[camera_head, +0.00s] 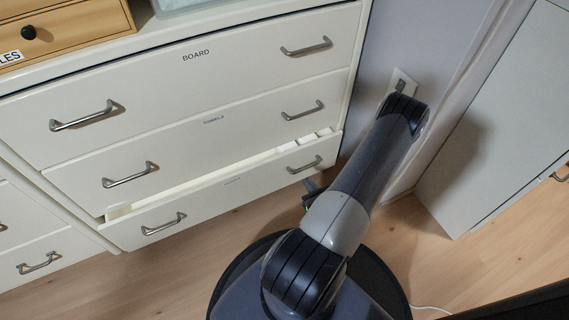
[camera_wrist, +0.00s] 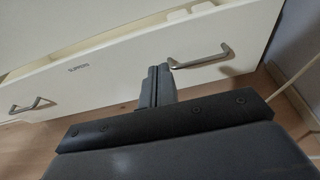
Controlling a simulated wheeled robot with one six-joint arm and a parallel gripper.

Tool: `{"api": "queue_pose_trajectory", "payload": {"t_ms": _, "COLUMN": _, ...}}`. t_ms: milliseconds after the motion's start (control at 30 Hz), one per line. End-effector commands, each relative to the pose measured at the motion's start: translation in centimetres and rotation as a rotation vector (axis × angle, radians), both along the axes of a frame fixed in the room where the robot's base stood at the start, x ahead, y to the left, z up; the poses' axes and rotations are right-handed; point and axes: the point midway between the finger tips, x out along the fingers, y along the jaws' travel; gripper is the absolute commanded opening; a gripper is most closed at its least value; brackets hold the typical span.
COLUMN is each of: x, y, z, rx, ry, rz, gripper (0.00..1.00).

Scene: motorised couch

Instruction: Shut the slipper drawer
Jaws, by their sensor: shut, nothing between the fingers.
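The slipper drawer (camera_head: 215,204) is the lowest drawer of the white chest and stands partly open, with white contents showing along its top edge. In the wrist view its front (camera_wrist: 110,73) carries a small dark label, which seems to read "SLIPPERS", and two metal handles. The right handle (camera_wrist: 203,60) is just right of my fingers, and the left handle (camera_wrist: 33,106) is farther off. My gripper (camera_wrist: 158,72) is shut and empty, its fingertips close to the drawer front; whether they touch it I cannot tell. In the head view my gripper (camera_head: 311,187) is partly hidden behind my arm.
Above are the drawer marked "BOARD" (camera_head: 190,75) and a middle drawer (camera_head: 210,135), both shut. A wooden box (camera_head: 70,28) stands on top. A wall and a grey-white cabinet (camera_head: 490,120) are at the right. Wooden floor (camera_head: 170,275) is clear in front at the left.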

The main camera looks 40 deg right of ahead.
Motion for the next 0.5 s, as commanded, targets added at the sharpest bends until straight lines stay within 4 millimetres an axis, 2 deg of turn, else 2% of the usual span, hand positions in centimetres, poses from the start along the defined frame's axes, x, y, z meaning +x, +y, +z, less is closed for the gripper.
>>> {"api": "queue_pose_trajectory", "payload": {"t_ms": 500, "x": 7.7, "y": -2.1, "z": -2.8, "rx": -0.004, "ry": 0.000, "rz": 0.008, "gripper": 0.00}}
